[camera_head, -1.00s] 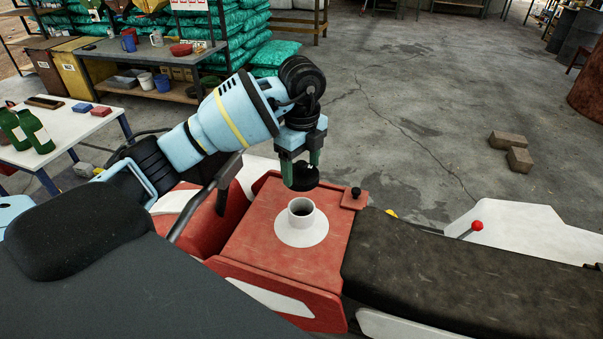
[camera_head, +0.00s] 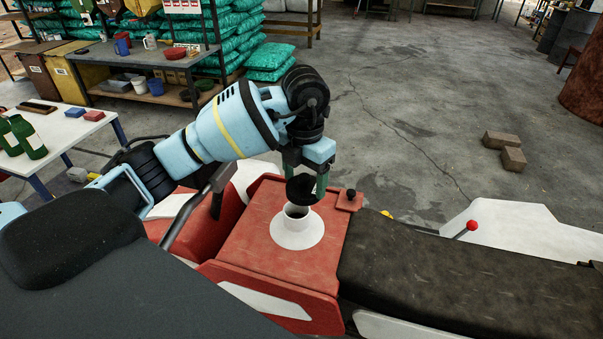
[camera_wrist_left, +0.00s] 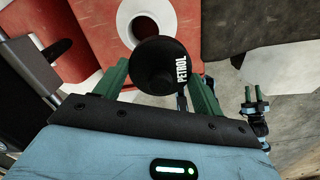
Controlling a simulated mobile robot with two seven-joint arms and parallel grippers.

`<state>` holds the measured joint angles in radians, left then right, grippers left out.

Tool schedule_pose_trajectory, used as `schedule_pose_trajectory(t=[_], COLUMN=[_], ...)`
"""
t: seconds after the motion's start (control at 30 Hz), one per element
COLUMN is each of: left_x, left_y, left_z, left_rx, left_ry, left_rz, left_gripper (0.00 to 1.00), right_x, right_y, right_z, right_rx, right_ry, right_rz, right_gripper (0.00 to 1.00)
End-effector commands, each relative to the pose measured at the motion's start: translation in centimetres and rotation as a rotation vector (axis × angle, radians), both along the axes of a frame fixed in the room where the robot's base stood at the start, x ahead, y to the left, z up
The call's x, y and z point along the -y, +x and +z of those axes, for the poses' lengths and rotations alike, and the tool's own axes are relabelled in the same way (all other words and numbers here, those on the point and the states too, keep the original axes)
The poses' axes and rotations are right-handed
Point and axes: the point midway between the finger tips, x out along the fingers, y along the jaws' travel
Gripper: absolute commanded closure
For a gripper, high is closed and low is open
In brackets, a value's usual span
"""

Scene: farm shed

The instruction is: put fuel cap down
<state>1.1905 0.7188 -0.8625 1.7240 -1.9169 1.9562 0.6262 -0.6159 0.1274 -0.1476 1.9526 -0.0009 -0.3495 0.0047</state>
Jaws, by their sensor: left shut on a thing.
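The black fuel cap (camera_head: 301,190), marked PETROL in the left wrist view (camera_wrist_left: 160,66), is between the green fingers of my left gripper (camera_head: 307,188). The gripper is shut on it; it also shows in the left wrist view (camera_wrist_left: 158,82). In the head view the cap is tilted, just above and behind the white filler neck (camera_head: 296,228) on the red tank cover, hiding part of its rim. I cannot tell if it touches the neck. The neck's opening shows beyond the cap in the left wrist view (camera_wrist_left: 144,28). My right gripper is not clearly in view in the head view.
A small red plate with a black knob (camera_head: 349,199) sits right of the neck. A black seat (camera_head: 440,275) extends right. A white table (camera_head: 60,135) with green bottles stands left. Two bricks (camera_head: 505,150) lie on the open concrete floor.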

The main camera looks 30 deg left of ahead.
Motion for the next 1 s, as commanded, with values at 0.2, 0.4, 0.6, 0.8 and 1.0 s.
schedule_pose_trajectory(t=[0.2,0.4,0.6,0.8,1.0], left_x=[0.9,1.7,2.5,3.2,3.9], left_y=[-0.7,-1.3,-1.9,-2.6,-3.3], left_z=[0.0,0.0,-0.1,-0.1,-0.1], left_rx=[0.0,0.0,-0.001,-0.001,-0.002], left_ry=[0.001,0.002,0.003,0.004,0.005], left_rz=[-0.455,-0.875,-1.296,-1.717,-2.137], left_gripper=[0.54,0.54,0.54,0.54,0.54], right_x=[0.0,0.0,0.0,0.0,0.0], right_y=[0.0,0.0,0.0,0.0,0.0], right_z=[0.0,0.0,0.0,0.0,0.0], right_rx=[0.0,0.0,0.0,0.0,-0.001], right_ry=[0.0,0.0,0.0,0.001,0.001], right_rz=[0.0,0.0,0.0,-0.001,-0.001], right_gripper=[0.64,0.64,0.64,0.64,0.64])
